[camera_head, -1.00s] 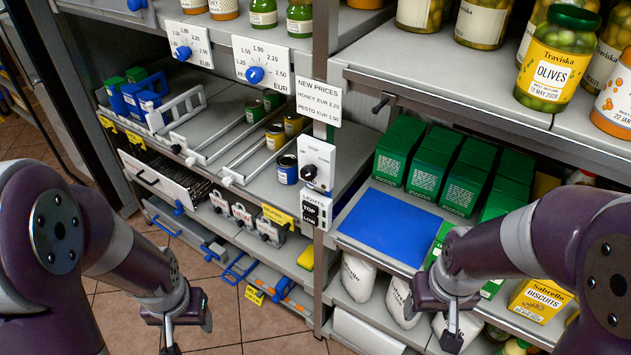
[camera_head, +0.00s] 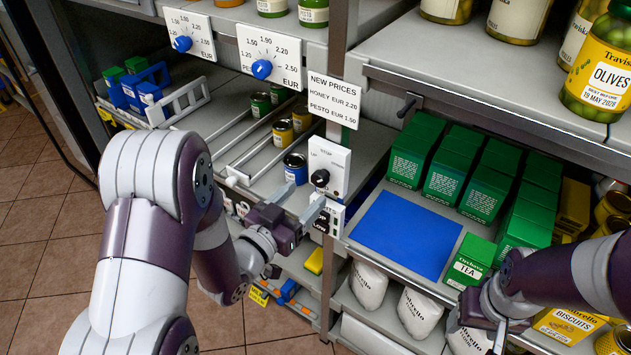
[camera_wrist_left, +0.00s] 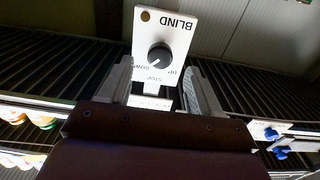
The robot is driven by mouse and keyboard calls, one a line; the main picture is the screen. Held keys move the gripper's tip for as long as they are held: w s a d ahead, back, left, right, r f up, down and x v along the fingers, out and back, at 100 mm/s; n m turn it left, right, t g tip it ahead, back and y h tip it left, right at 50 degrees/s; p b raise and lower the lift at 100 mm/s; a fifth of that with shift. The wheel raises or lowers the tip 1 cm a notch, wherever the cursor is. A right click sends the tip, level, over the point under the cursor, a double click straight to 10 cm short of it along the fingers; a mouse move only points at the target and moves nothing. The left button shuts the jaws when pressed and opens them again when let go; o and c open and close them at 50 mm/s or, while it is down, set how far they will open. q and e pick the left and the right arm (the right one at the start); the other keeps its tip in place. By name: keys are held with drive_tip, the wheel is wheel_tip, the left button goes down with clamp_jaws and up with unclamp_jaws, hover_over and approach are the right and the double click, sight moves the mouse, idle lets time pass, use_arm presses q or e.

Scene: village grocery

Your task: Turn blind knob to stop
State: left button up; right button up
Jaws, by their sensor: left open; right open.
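The blind knob (camera_head: 320,177) is a round black knob on a white plate (camera_head: 331,162) on the shelf post. In the left wrist view the knob (camera_wrist_left: 160,56) is upside down, with BLIND, UP, DOWN and STOP around it. I cannot surely tell which label its mark faces. My left gripper (camera_head: 304,204) is open and empty just in front of and slightly below the knob, apart from it. In the left wrist view its two fingers (camera_wrist_left: 165,88) stand either side of the plate's lower part. My right gripper (camera_head: 498,335) is open at the lower right.
A lights switch box (camera_head: 334,220) sits just below the plate, partly hidden by my left gripper. A price sign (camera_head: 334,100) hangs above. Left are blue price dials (camera_head: 262,69) and a blue tin (camera_head: 295,168). Right are a blue mat (camera_head: 405,235) and green tea boxes (camera_head: 414,150).

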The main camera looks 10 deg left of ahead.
sight(317, 183)
use_arm(q)
drive_tip(key=x, duration=0.5)
drive_tip(key=shift+s, duration=0.1)
drive_tip(key=c, duration=1)
drive_tip(key=shift+c, duration=0.2)
drive_tip(key=shift+n, duration=0.3)
drive_tip(key=n, duration=0.3)
drive_tip(key=shift+n+p, duration=0.35)
drive_tip(key=shift+n, duration=0.05)
drive_tip(key=n, duration=0.4)
drive_tip(key=shift+p, duration=0.3)
drive_tip(key=shift+n, duration=0.3)
